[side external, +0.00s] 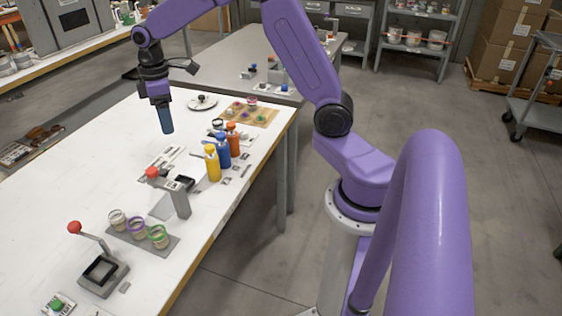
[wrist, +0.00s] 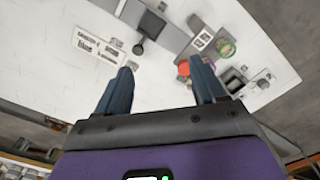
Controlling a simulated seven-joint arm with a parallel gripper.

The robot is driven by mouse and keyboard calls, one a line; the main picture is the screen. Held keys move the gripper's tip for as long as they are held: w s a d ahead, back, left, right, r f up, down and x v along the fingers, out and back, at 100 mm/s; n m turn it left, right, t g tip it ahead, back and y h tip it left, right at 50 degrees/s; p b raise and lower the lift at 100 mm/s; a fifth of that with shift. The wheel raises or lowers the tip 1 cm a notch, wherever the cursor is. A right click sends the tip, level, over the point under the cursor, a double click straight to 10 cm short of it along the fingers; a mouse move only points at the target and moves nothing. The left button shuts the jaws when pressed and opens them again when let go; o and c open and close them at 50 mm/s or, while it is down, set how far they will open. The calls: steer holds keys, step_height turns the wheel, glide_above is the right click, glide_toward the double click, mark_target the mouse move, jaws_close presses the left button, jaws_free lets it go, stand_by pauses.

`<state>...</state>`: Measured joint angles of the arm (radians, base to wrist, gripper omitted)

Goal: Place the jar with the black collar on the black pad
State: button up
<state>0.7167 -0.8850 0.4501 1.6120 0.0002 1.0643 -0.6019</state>
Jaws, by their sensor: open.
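A small pale jar-like thing with a dark rim (side external: 217,124) stands behind the blue bottle in the side view; it is too small to confirm as the black-collared jar. A black square (wrist: 150,25) also shows at the top of the wrist view. My gripper (side external: 166,130) points down above the white table, left of the bottles, apart from everything. In the wrist view its two fingers (wrist: 160,85) are spread with nothing between them.
Yellow (side external: 212,164), blue (side external: 222,151) and orange (side external: 233,140) bottles stand near the table's right edge. A grey rack (side external: 172,243) holds three jars with pale, purple and green collars. A red-knobbed lever device (side external: 104,285) is at the front.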

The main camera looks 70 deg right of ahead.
steer(key=s+a+r+n, duration=0.1)
steer(key=s+a, duration=0.4)
steer(key=s, duration=0.7)
steer(key=s+a+r+n, duration=0.15)
steer(key=s+a, duration=0.35)
steer(key=s, duration=0.6)
steer(key=s+d+f+n, duration=0.1)
steer(key=s+d+f, duration=0.1)
steer(key=s, duration=0.8)
steer(key=shift+s+d+f, duration=0.15)
steer(key=shift+s+d, duration=0.1)
steer(key=shift+d, duration=0.1)
